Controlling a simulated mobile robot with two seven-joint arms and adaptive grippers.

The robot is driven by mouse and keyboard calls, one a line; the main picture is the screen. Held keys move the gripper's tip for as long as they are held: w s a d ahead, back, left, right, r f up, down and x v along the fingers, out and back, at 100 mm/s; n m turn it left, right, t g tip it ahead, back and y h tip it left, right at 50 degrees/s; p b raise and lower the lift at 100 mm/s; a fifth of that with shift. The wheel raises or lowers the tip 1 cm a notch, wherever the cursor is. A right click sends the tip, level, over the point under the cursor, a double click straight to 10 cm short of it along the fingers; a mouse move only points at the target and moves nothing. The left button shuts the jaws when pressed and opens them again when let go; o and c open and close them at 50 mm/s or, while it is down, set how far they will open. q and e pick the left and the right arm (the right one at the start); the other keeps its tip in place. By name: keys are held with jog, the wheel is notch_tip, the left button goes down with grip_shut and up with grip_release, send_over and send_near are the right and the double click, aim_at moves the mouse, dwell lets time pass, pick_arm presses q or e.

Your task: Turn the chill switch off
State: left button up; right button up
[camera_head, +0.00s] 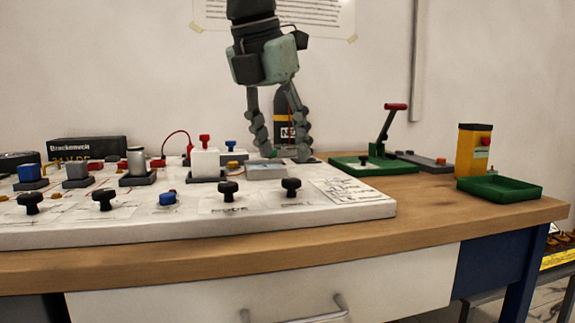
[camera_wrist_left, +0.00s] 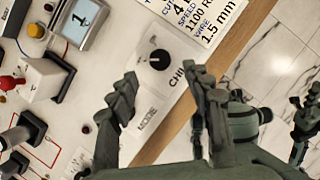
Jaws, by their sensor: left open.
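The chill switch is a black rotary knob (camera_head: 291,187) near the front right corner of the white panel (camera_head: 345,212). In the left wrist view the knob (camera_wrist_left: 158,59) sits beside a partly hidden label starting "CHI". A small pale mark shows on its top; its setting is unclear. My left gripper (camera_head: 289,157) points down over the panel, behind the knob in the head view. In the left wrist view its fingers (camera_wrist_left: 162,86) are spread and empty, with the knob just beyond the tips. A grey-green part at that view's right edge may be my right gripper; its jaws cannot be read.
A similar black knob (camera_head: 228,190) labelled MODE stands to the left. A small display (camera_wrist_left: 82,22) showing 1 lies close by. Red and blue buttons and other knobs crowd the panel's left. A green lever base (camera_head: 375,168) and green tray (camera_head: 498,190) stand right.

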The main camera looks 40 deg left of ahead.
pick_arm(q)
jog(key=v, duration=0.6)
jog(key=shift+r, duration=0.25)
jog(key=shift+s, duration=0.15)
